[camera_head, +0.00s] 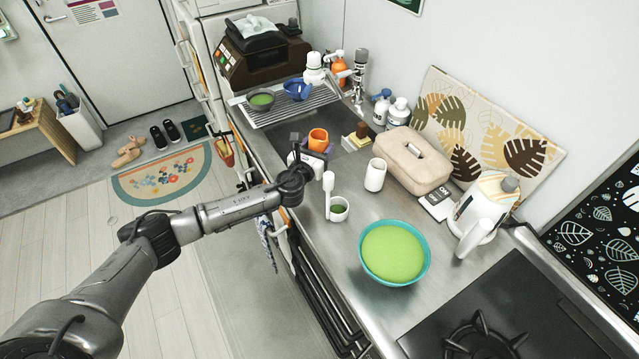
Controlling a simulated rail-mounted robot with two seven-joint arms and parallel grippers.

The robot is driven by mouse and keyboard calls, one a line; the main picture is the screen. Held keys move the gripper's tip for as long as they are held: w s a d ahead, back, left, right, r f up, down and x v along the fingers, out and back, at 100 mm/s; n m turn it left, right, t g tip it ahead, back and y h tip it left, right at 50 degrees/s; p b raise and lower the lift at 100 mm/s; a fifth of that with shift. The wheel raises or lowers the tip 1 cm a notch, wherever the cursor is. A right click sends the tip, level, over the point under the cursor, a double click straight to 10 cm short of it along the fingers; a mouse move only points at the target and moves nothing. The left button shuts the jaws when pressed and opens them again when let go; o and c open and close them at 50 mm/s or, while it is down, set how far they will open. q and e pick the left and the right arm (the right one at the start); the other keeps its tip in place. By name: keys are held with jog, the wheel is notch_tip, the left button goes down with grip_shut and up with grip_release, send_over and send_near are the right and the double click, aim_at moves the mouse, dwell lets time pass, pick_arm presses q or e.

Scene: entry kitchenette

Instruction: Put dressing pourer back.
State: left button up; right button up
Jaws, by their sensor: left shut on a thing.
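My left gripper (308,158) is over the counter near the sink's front edge. It is shut on an orange open-topped vessel (318,136), which shows just beyond the gripper body; the hand hides its lower part. I cannot tell for sure whether this vessel is the dressing pourer. A small white cup with a tall upright handle (338,209) stands on the counter nearer to me, with green inside. A teal bowl (364,272) of light green contents stands close by. My right gripper is not in view.
A white cup (375,175), a beige case (404,158) and a white kettle (483,212) stand to the right. A black stove (500,318) is at the lower right. A drying rack (288,108) with bowls is at the back. Bare counter lies left of the teal bowl.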

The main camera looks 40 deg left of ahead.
pick_arm(q)
notch_tip(320, 180, down, 6)
jog(key=shift+r+b, duration=0.15)
jog(key=shift+b, duration=0.5)
jog(key=shift+f+b, duration=0.35)
jog(key=shift+f, duration=1.6)
jog(key=shift+f, duration=0.1)
jog(key=shift+f, duration=0.15)
jog(key=o, duration=1.1)
